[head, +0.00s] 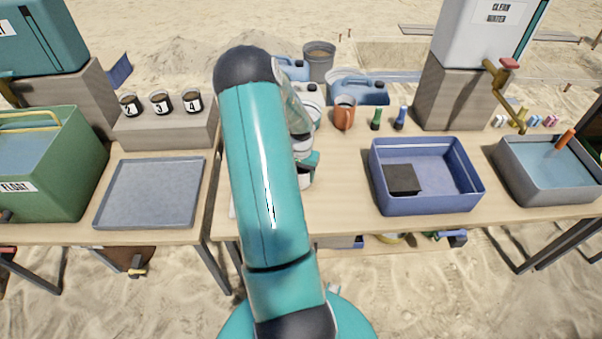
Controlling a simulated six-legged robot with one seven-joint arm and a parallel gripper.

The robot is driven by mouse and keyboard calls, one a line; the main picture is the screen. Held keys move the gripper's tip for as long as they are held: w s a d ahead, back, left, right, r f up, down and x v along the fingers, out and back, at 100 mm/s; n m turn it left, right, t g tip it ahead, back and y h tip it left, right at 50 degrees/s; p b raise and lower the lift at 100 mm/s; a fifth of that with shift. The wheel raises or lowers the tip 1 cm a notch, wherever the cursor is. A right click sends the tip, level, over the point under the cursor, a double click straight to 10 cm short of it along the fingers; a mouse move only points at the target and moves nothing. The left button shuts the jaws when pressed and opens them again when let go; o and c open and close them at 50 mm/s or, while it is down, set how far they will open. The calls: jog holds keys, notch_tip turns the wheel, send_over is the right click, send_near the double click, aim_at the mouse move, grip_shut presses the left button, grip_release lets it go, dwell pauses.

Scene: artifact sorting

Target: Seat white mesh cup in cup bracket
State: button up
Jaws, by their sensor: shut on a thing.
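My teal arm rises in the middle of the head view and hides much of the table behind it. Only the right edge of its far end shows, with a small teal part of my gripper (312,160) over the table. A white object (306,182) shows just below that part, in its grip. It is mostly covered, and I cannot tell for sure whether it is the white mesh cup. My fingertips are hidden. I cannot make out the cup bracket; it may be behind my arm.
A blue tub (455,203) with a dark block inside stands right of my arm. An orange mug (344,115) and small green and blue bottles stand behind. A grey water basin (560,195) is far right. A shallow grey tray (150,190) lies left. Bare tabletop (345,190) shows between arm and tub.

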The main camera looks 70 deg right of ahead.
jog(key=shift+f, duration=0.1)
jog(key=o, duration=1)
jog(key=shift+c, duration=0.2)
notch_tip(320, 180, up, 12)
